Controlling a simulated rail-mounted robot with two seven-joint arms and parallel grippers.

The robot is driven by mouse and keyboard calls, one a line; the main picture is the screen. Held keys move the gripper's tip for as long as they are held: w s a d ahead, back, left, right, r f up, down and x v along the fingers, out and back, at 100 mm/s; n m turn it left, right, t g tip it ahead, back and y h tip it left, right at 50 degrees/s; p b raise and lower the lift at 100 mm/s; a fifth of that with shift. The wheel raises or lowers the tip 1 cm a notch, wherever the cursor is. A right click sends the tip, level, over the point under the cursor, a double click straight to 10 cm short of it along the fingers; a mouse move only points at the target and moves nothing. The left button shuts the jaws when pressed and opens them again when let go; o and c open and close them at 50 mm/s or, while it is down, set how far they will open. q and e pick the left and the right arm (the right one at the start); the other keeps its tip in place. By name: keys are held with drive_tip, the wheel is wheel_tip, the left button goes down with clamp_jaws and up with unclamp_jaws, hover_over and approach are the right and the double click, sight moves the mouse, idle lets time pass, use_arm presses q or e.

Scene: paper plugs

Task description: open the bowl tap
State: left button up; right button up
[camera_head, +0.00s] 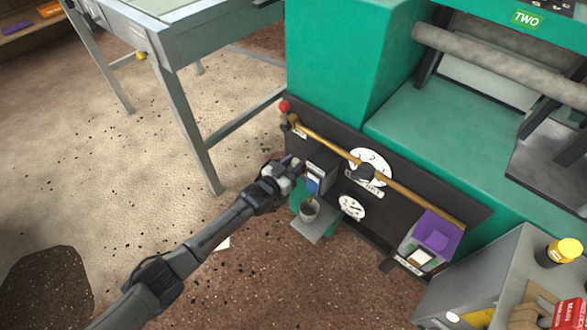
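My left gripper (286,172) is at the left end of the dark panel (400,186) on the green machine. Its fingertips are beside a small purple piece (288,160), possibly a tap handle; I cannot tell whether they touch or hold it. A grey box with a blue-and-white front (315,179) is just right of the fingertips. A small grey cup or bowl (309,209) stands below that box on a grey ledge (311,230). No part is clearly readable as the bowl tap. My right gripper is out of view.
A brass rod (410,190) crosses the panel, with dials (370,166) behind and below it. A purple-topped box (435,236) is at the panel's right end. A grey table (205,32) stands left. A grey cabinet (487,266) is lower right. The floor left of my arm is mostly free.

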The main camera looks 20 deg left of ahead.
use_arm(q)
drive_tip(key=shift+c, duration=1.2)
drive_tip(key=shift+w+a+f+n+b, duration=0.2)
drive_tip(key=shift+a+n+b, duration=0.25)
drive_tip(key=shift+n, duration=0.35)
drive_tip(key=shift+w+a+n, duration=0.1)
drive_tip(key=shift+a+n, duration=0.2)
drive_tip(key=shift+n, duration=0.5)
